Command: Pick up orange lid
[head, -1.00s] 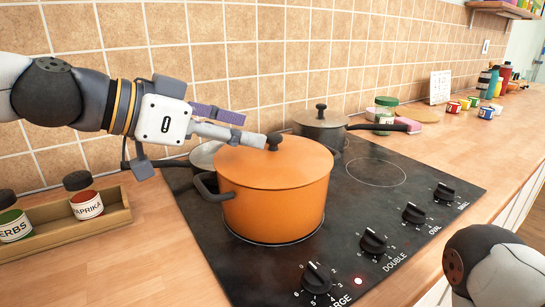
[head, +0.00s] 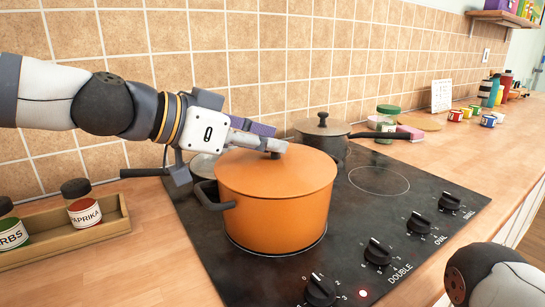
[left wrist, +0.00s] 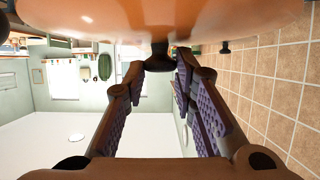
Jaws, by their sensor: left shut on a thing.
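The orange lid (head: 277,177) sits level on the orange pot (head: 285,222), with no visible gap at the rim. My left gripper (head: 278,147) reaches in from the left just above the lid and is shut on its dark knob. In the left wrist view, which is upside down, the knob (left wrist: 160,58) shows between the fingertips (left wrist: 163,66), and the lid (left wrist: 150,20) fills the top edge. The fingers partly hide the knob in the head view. My right gripper is out of frame; only part of my right arm shows at bottom right.
The pot stands on a black hob (head: 425,222) with several knobs along its front. A grey lidded pan (head: 325,132) stands behind it, its handle pointing right. A spice rack (head: 110,222) is at left. The tiled wall (head: 290,65) is close behind. The front right burner is clear.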

